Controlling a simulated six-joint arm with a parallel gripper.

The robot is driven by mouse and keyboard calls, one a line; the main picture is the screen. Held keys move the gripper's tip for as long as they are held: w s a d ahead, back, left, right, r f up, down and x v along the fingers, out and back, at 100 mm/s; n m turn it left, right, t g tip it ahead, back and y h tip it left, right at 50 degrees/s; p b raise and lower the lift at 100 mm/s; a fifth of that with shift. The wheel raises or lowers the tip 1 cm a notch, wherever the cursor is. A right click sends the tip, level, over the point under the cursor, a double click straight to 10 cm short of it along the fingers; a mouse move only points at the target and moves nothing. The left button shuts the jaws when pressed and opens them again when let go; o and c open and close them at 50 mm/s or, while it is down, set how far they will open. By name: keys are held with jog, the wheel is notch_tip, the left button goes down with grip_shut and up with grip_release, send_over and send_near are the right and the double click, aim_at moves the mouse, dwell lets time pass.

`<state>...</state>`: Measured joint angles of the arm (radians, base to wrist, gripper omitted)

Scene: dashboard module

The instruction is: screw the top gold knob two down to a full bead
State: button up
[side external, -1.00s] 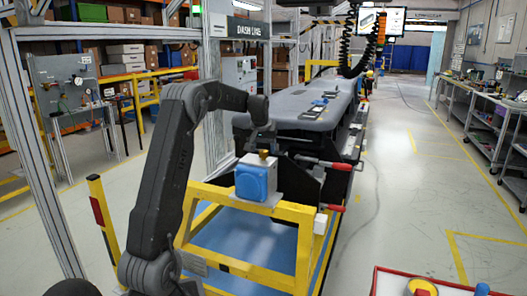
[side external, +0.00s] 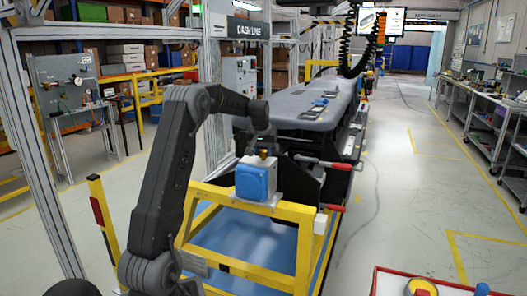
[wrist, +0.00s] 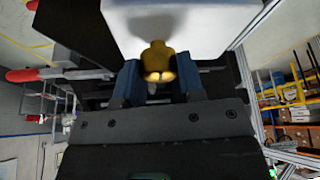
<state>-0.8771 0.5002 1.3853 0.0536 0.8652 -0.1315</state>
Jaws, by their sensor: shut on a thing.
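A gold knob (wrist: 156,58) stands on top of a white module with a blue face (side external: 256,181). The knob also shows in the side view (side external: 263,154). My gripper (wrist: 159,66) points down over the module, with one dark blue finger on each side of the knob, and is shut on it. In the wrist view the module's white top (wrist: 205,22) lies just beyond the knob. The knob's thread and any bead at its base are too small or hidden to make out.
The module sits on a yellow frame (side external: 250,268). Red-handled clamps (side external: 333,165) stand close on the right. The grey dashboard (side external: 300,105) lies behind. A red-edged tray (side external: 378,280) is at the front right.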

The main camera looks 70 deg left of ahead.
dwell(0.3)
jog(key=m+h, duration=0.1)
jog(key=m, duration=0.2)
jog(key=m+t+h, duration=0.1)
jog(key=m, duration=0.2)
jog(key=shift+s+a+m+t, duration=0.1)
jog(key=shift+m+t, duration=0.2)
jog(key=shift+m, duration=0.1)
jog(key=m+h, duration=0.1)
jog(key=m, duration=0.2)
jog(key=shift+t, duration=0.3)
jog(key=shift+m+h, duration=0.8)
jog(key=shift+m, duration=1.2)
jog(key=o, duration=0.9)
jog(key=shift+r, duration=0.1)
